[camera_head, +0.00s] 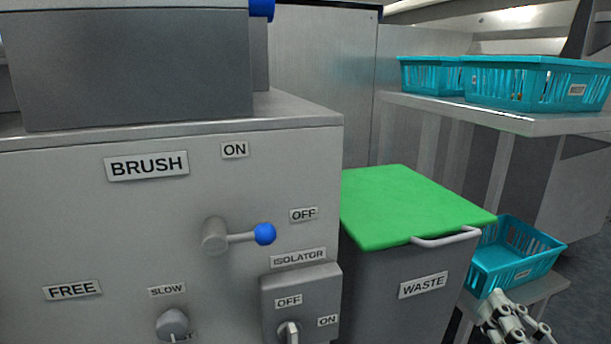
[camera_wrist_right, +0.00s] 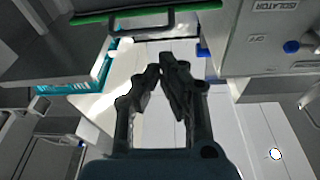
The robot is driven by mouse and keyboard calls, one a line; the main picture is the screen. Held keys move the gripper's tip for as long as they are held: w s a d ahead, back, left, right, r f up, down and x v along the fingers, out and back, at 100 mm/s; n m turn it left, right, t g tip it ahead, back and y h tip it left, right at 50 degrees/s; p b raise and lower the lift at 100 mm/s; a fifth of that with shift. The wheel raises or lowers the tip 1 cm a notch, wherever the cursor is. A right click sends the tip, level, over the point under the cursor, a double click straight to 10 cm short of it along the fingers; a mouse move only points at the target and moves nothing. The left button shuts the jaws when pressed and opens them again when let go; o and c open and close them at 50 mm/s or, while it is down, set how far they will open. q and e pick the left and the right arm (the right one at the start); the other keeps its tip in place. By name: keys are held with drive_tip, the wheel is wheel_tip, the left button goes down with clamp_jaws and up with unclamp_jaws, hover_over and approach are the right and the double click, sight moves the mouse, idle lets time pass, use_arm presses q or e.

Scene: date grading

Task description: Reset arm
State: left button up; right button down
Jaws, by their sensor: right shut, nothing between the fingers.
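My right gripper (camera_wrist_right: 168,62) is in the middle of the right wrist view. Its dark fingers are brought together at the tips and hold nothing. It points towards the waste bin side and touches no object that I can see. In the head view, pale parts of my right arm (camera_head: 510,318) show at the bottom right corner, in front of the lower teal basket (camera_head: 513,257) and its shelf. My left gripper is in neither view.
A grey machine with a BRUSH label (camera_head: 147,165) and a blue-knobbed lever (camera_head: 264,234) fills the left. Beside it stands the waste bin with a closed green lid (camera_head: 405,205). Teal baskets (camera_head: 530,82) stand on a shelf at the upper right.

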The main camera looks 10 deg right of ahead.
drive_tip(key=s+a+f+g, duration=0.4)
drive_tip(key=f+g, duration=0.5)
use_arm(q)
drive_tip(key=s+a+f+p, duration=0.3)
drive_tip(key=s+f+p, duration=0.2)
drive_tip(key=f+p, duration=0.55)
use_arm(e)
drive_tip(key=s+d+f+g+h+p, duration=0.1)
drive_tip(key=s+d+f+g, duration=0.1)
drive_tip(key=s+f+g, duration=0.45)
drive_tip(key=s+d+f+g+h+p, duration=0.1)
drive_tip(key=s+d+f+g, duration=0.15)
drive_tip(key=s+f, duration=0.65)
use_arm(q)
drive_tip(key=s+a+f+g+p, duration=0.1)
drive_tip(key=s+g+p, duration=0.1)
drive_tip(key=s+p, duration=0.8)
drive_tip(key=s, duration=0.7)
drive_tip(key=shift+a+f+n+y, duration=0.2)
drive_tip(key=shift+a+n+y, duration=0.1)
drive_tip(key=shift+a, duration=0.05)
use_arm(e)
drive_tip(key=s+d+f+g, duration=0.1)
drive_tip(key=s+g, duration=0.1)
drive_tip(key=s, duration=1.6)
drive_tip(key=shift+s+h, duration=0.4)
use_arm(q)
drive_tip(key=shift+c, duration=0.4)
